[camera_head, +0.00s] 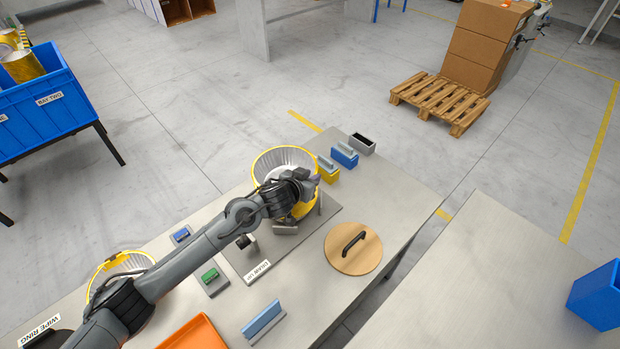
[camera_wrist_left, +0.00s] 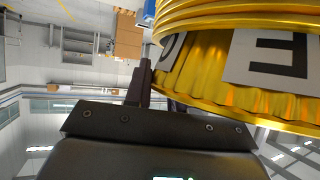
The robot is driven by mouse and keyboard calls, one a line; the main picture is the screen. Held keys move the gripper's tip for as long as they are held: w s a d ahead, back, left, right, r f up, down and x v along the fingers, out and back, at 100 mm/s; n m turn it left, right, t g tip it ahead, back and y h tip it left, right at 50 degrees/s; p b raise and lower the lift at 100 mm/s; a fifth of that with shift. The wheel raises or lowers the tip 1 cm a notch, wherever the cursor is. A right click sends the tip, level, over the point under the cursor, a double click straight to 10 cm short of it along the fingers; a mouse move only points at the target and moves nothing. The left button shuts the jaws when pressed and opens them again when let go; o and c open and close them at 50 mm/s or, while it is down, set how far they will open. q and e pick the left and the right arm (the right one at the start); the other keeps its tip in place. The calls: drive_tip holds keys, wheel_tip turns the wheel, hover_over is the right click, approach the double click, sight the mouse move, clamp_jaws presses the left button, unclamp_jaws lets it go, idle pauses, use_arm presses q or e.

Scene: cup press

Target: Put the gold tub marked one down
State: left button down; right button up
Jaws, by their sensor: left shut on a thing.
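A gold tub (camera_head: 284,158) with a pale ribbed inside is at my left gripper (camera_head: 311,189), over the far part of the grey table (camera_head: 400,228). The gripper is shut on it. In the left wrist view the gold tub (camera_wrist_left: 235,22) fills the upper right, with a white label showing a dark letter E and part of another letter. One dark finger of my left gripper (camera_wrist_left: 146,88) shows beside the tub wall. My arm hides part of the tub, and I cannot tell whether its base touches the surface. My right gripper is not in view.
A second gold tub (camera_head: 112,265) stands at the table's left. A round wooden lid (camera_head: 353,249), a flat plate (camera_head: 254,277) marked as a drain mat, an orange tray (camera_head: 196,335) and yellow, blue and grey blocks (camera_head: 345,155) are around. A blue bin (camera_head: 40,115) stands left.

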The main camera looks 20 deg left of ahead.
use_arm(q)
drive_tip(key=shift+f, duration=0.55)
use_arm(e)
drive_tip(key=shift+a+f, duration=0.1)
use_arm(q)
drive_tip(key=c, duration=0.9)
unclamp_jaws()
drive_tip(key=shift+c, duration=0.2)
drive_tip(key=shift+r, duration=0.1)
